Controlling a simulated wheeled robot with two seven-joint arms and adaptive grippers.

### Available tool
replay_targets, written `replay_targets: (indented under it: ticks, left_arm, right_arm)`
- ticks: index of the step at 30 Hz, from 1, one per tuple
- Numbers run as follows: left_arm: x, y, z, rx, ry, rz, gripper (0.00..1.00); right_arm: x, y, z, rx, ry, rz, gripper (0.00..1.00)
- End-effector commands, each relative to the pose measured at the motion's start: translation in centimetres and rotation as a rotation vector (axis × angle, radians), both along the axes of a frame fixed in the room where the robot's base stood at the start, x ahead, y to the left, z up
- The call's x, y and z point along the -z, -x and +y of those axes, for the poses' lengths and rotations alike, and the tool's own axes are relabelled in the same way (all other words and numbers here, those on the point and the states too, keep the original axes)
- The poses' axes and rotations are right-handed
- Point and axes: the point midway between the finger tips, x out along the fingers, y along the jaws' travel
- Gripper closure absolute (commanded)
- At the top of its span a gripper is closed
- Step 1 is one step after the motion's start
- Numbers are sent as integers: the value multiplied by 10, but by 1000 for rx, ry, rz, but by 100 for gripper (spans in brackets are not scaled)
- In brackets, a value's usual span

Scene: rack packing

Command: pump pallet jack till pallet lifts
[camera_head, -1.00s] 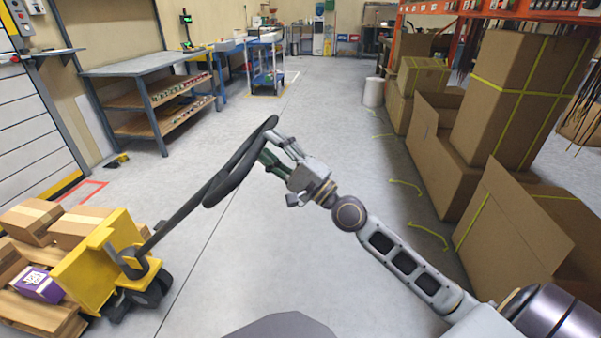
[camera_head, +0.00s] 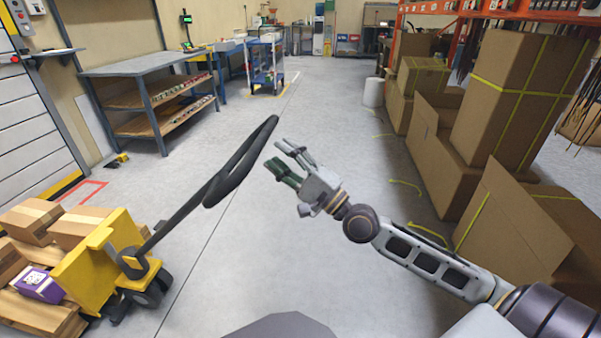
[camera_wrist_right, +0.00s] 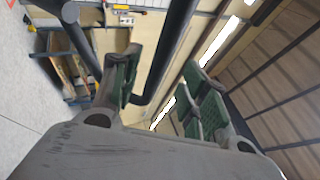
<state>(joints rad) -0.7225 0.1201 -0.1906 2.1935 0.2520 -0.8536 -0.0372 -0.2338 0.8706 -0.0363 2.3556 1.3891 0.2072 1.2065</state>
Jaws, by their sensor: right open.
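The yellow pallet jack (camera_head: 112,262) stands at the lower left. Its dark handle (camera_head: 240,166) slants up and right and ends in a loop. A wooden pallet (camera_head: 40,314) with cartons lies at the jack; whether it is off the floor I cannot tell. My right gripper (camera_head: 277,157) is open and empty, just right of the handle loop with a small gap. In the right wrist view the open fingers (camera_wrist_right: 158,85) show green pads, and the dark handle bar (camera_wrist_right: 166,45) passes beyond them. My left gripper is not in view.
Large open cardboard boxes (camera_head: 520,235) line the right side. A workbench (camera_head: 150,68) stands at the back left, and a blue cart (camera_head: 265,68) is farther back. The grey floor (camera_head: 330,110) between them is clear.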

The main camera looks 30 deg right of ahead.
Motion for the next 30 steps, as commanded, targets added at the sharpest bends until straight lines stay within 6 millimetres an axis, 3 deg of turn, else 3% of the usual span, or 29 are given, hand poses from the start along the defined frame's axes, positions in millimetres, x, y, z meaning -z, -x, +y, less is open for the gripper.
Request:
replay_targets:
  ticks: [30]
  left_arm:
    - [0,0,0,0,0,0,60]
  right_arm:
    - [20,35,-19,-2,2,2,56]
